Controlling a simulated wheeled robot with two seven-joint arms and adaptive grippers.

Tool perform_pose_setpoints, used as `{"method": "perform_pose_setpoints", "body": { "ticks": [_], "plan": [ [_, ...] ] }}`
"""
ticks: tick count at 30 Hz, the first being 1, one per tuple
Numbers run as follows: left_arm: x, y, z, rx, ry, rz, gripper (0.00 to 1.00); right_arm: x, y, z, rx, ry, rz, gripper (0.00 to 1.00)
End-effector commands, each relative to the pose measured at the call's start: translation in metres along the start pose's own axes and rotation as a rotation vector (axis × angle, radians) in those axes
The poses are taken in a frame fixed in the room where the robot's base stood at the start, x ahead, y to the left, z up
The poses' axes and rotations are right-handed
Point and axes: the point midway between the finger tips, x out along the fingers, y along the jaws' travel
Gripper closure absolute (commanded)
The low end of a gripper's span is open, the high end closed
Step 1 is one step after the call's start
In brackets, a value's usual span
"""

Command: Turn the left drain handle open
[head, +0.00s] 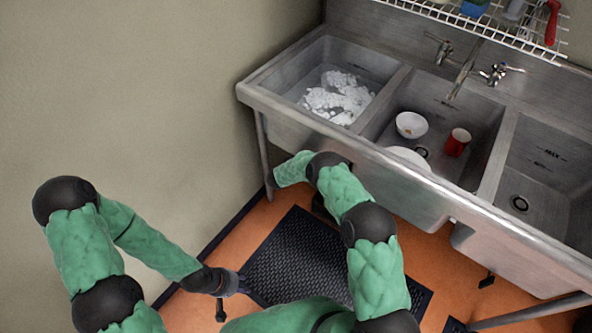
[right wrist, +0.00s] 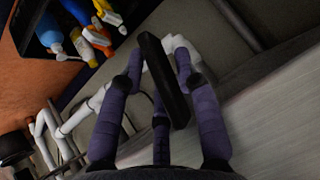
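In the right wrist view a black bar-shaped handle (right wrist: 164,80) stands between the purple fingers of my right gripper (right wrist: 159,62). A finger is on each side of it, and a third is below. The fingers look spread, with a small gap on the handle's left; contact is not clear. In the head view my right arm reaches under the left basin (head: 330,52), and the sink's front hides this gripper and handle. My left gripper (head: 232,287) hangs low over the floor, away from the sink; its finger opening is not clear.
The steel sink (head: 400,168) has three basins. White foam (head: 338,97) lies in the left one; a white bowl (head: 411,125) and red mug (head: 457,142) are in the middle. White pipes (right wrist: 82,118) run near my right gripper. Bottles (right wrist: 76,44) stand in a dark container. A black mat (head: 300,258) lies below.

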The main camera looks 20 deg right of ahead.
Motion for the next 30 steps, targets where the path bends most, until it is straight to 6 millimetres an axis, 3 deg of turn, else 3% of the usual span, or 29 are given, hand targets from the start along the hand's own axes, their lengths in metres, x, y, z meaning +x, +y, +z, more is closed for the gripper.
{"method": "perform_pose_setpoints", "body": {
  "ticks": [14, 30],
  "plan": [
    [0.0, 0.0, 0.0, 0.0, 0.0, 0.0, 0.6, -0.007, -0.002, 0.0, 0.0, -0.001, -0.003, 0.56],
    [0.0, 0.0, 0.0, 0.0, 0.0, 0.0, 0.6, -0.093, -0.001, -0.001, -0.001, 0.0, -0.003, 0.56]
  ]
}}
